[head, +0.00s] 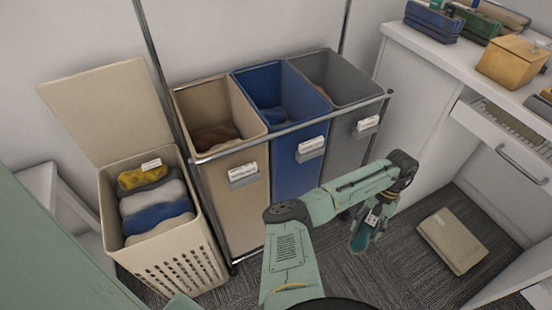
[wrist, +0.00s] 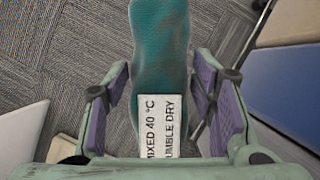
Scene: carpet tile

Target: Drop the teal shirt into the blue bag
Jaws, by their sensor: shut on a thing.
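The teal shirt (wrist: 160,45) hangs in my gripper (wrist: 160,92), between its two purple-padded fingers in the wrist view. A white care label (wrist: 160,125) on it reads "MIXED 40 °C" and "TUMBLE DRY". In the head view the shirt (head: 359,242) is a small teal shape below my gripper (head: 366,222), low over the carpet. The blue bag (head: 296,170) is the middle of three bags in a metal frame, open at the top, with some blue cloth (head: 273,116) inside. My gripper is right of the blue bag and below its rim, outside it.
A tan bag (head: 238,205) with brown cloth and a grey bag (head: 345,148) flank the blue one. A metal rail runs along their front. A lidded basket (head: 185,262) of clothes stands left. A tan flat item (head: 452,240) lies on the carpet, near an open drawer (head: 505,140) and counter.

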